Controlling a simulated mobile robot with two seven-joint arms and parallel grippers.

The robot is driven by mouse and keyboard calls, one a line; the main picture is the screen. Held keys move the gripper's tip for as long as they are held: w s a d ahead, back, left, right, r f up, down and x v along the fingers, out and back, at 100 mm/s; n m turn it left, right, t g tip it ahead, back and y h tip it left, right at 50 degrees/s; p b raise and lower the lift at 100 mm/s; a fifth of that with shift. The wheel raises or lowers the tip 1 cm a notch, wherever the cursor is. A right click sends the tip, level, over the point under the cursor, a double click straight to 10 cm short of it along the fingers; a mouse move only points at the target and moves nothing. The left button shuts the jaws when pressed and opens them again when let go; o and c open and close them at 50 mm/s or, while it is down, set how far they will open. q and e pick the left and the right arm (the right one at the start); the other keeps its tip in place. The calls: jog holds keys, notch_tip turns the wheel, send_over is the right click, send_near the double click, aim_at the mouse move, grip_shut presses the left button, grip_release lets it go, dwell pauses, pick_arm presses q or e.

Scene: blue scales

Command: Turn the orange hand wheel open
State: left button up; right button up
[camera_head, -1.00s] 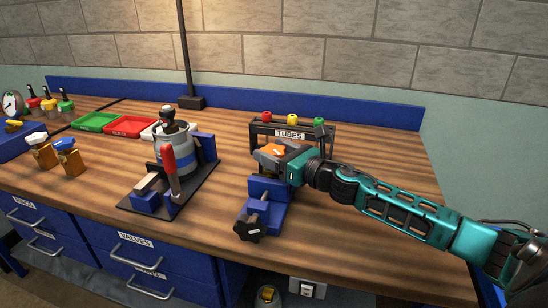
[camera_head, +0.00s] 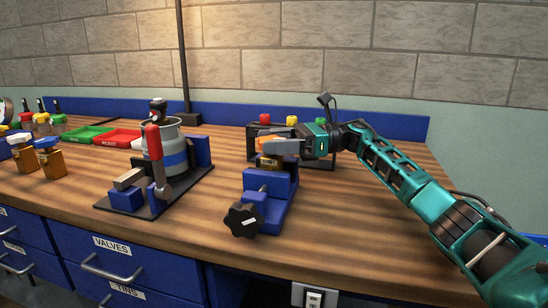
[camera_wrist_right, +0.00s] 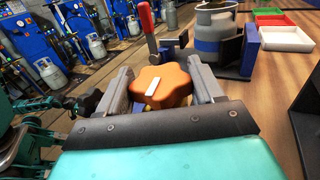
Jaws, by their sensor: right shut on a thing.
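The orange hand wheel (camera_wrist_right: 162,84) is lobed, with a white mark on its top. In the right wrist view it sits between the two fingers of my right gripper (camera_wrist_right: 160,90), which is shut on it. My left gripper is not in view.
A grey cylinder (camera_head: 172,140) and a red-handled clamp (camera_head: 154,145) stand on a dark plate (camera_head: 125,200) to the left. Green (camera_head: 85,135) and red (camera_head: 118,137) trays lie at the back left. The right bench top is clear.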

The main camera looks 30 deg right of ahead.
jog(key=shift+n+g+y+b, duration=0.7)
jog(key=shift+n+g+b, duration=0.8)
jog(key=shift+g, duration=0.8)
jog(key=shift+w+n+g+b, duration=0.1)
jog(key=shift+n+g+b, duration=0.2)
jog(key=shift+g, duration=0.5)
jog(key=shift+n, duration=0.3)
jog(key=shift+b, duration=0.3)
jog(key=o, duration=1)
